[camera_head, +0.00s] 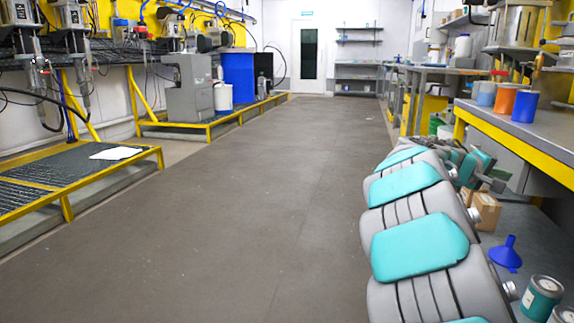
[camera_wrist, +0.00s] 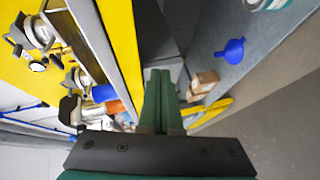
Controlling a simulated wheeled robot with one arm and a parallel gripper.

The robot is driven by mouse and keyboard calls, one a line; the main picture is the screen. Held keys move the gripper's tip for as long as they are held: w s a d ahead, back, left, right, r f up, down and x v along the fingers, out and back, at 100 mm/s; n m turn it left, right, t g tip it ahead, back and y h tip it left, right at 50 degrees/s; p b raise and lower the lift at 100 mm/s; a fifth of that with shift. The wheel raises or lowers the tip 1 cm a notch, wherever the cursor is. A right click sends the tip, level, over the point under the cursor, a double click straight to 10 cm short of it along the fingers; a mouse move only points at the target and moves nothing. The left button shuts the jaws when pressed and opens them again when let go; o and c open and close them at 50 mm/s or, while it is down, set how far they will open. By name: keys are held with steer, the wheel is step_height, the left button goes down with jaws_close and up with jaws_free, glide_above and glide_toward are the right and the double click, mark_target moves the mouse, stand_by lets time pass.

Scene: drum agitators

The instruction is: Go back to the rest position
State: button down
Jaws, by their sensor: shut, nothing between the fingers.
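My gripper (camera_wrist: 158,74) shows in the wrist view as two green fingers pressed together, shut and empty. In the head view my grey and teal arm stretches forward along the right side, and the gripper end (camera_head: 486,168) is partly hidden by the arm. It is beside the yellow-edged workbench (camera_head: 512,142) and over the area in front of a lower grey shelf. In the wrist view the bench's yellow edge (camera_wrist: 122,45) runs to the left of the fingers.
Cardboard boxes (camera_head: 487,210), a blue funnel (camera_head: 506,253) and teal cans (camera_head: 541,297) stand on the lower shelf at right. Orange (camera_head: 505,98) and blue (camera_head: 525,106) containers stand on the bench. Yellow-framed platforms (camera_head: 80,178) line the left. The middle floor (camera_head: 230,190) is clear.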

steer(key=s+a+f+g+y, duration=0.2)
steer(key=s+a+f+y, duration=0.3)
steer(key=s+a+f, duration=0.65)
steer(key=s+a+f+m+g+y, duration=0.15)
steer(key=s+a+f+y, duration=0.4)
steer(key=s+a, duration=0.95)
steer(key=s+a+f+n+g+y, duration=0.1)
steer(key=s+a+f+g+y, duration=0.25)
steer(key=s+a+f, duration=0.9)
step_height(320, 180, up, 19)
steer(key=s+d+t+p, duration=0.1)
steer(key=s+p, duration=0.1)
steer(key=p, duration=1.2)
steer(key=shift+s+d+y+p, duration=0.15)
steer(key=shift+d+y+p, duration=0.15)
steer(key=shift+d+p, duration=0.05)
steer(key=shift+d+f+m, duration=0.1)
steer(key=shift+m, duration=0.25)
